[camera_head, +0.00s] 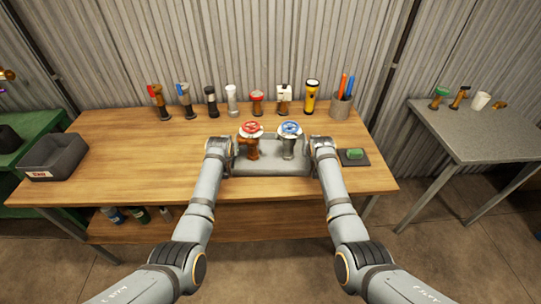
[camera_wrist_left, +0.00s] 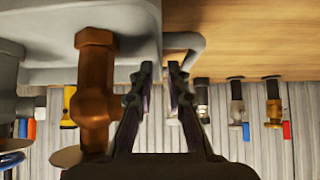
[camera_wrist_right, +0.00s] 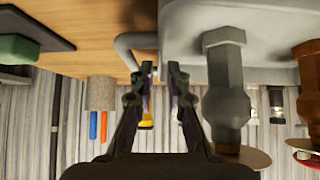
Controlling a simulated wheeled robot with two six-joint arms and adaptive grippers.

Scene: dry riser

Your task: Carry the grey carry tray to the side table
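The grey carry tray (camera_head: 270,169) lies on the wooden workbench near its front edge. On it stand a bronze valve with a red handwheel (camera_head: 251,128) and a grey valve with a blue handwheel (camera_head: 290,128). My left gripper (camera_head: 220,146) is at the tray's left end and my right gripper (camera_head: 321,146) at its right end. In the left wrist view the fingertips (camera_wrist_left: 161,66) are apart beside the tray's handle (camera_wrist_left: 197,44). In the right wrist view the fingertips (camera_wrist_right: 160,66) are also apart, beside the other handle (camera_wrist_right: 124,43). The fingers partly hide both handles. The grey side table (camera_head: 475,136) stands at the right.
Several valves, a yellow torch (camera_head: 311,95) and a pen cup (camera_head: 341,106) line the bench's back. A dark bin (camera_head: 52,158) is at its left. A green block (camera_head: 355,153) lies on a dark pad close to my right gripper. The side table's front is clear; small items stand at its back.

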